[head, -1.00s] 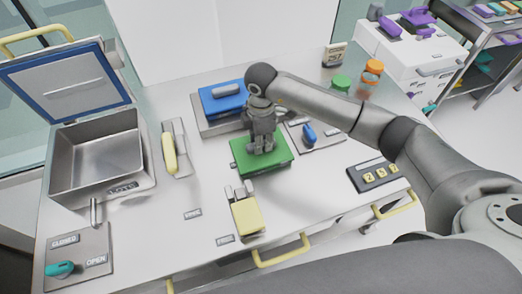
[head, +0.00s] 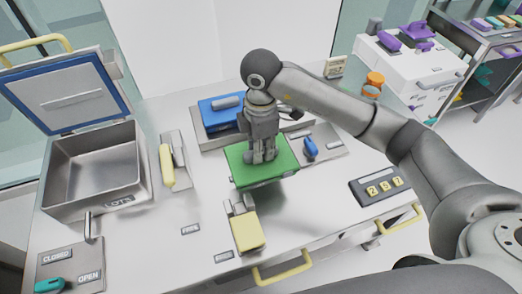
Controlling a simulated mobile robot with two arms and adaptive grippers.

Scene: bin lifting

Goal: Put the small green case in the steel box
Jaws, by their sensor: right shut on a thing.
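The small green case (head: 275,172) is in the middle of the table. My right gripper (head: 262,158) points down at it from above and is shut on its top; the gripper body hides the part it grips. The case looks slightly above the tabletop, though I cannot tell by how much. The steel box (head: 95,203) stands at the left of the table, its blue-rimmed lid (head: 72,92) raised and its inside empty. My left gripper is not in view.
A blue case (head: 222,112) lies behind the green one. A yellow block (head: 246,230) stands in front, and a yellow-handled holder (head: 168,165) stands between box and case. A keypad (head: 380,188) is at right, a teal-handled switch panel (head: 72,270) front left.

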